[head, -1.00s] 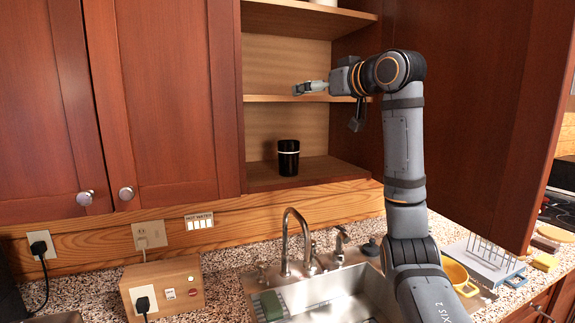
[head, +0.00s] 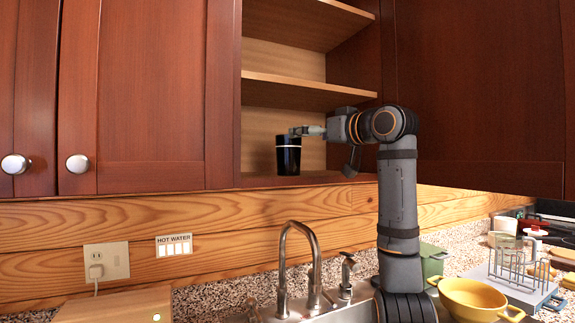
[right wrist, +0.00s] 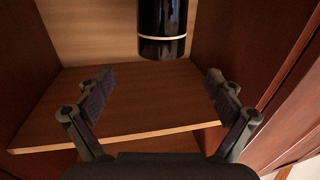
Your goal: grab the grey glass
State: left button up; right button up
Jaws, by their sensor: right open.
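The only glass-like thing in sight is a black, glossy cup (head: 288,158) with a thin pale band. It stands upright on the bottom shelf of the open cupboard, and no clearly grey glass shows. My right gripper (head: 303,131) is at the cup's upper right side in the head view. In the right wrist view the gripper (right wrist: 159,82) is open and empty. The cup (right wrist: 162,25) is ahead, centred between the two spread fingers and beyond their tips. Its far end is cut off by the picture's edge. My left gripper is not in view.
A middle shelf (head: 300,96) lies just above the cup. An open cupboard door (head: 480,90) stands to the right, and closed doors (head: 140,110) lie to the left. A tap (head: 283,270) rises below. A yellow pot (head: 475,298) and a dish rack (head: 515,280) stand at lower right.

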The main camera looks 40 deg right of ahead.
aim_at(287, 138)
jog(key=w+p, duration=0.1)
jog(key=w, duration=0.2)
jog(key=w+p, duration=0.1)
jog(key=w, duration=0.5)
jog(key=shift+w+d+f+p, duration=0.15)
jog(key=shift+w+d+p, duration=0.15)
jog(key=shift+d+p, duration=0.1)
jog(key=shift+s, duration=0.2)
jog(key=shift+c, duration=1.9)
jog(key=c, duration=1.3)
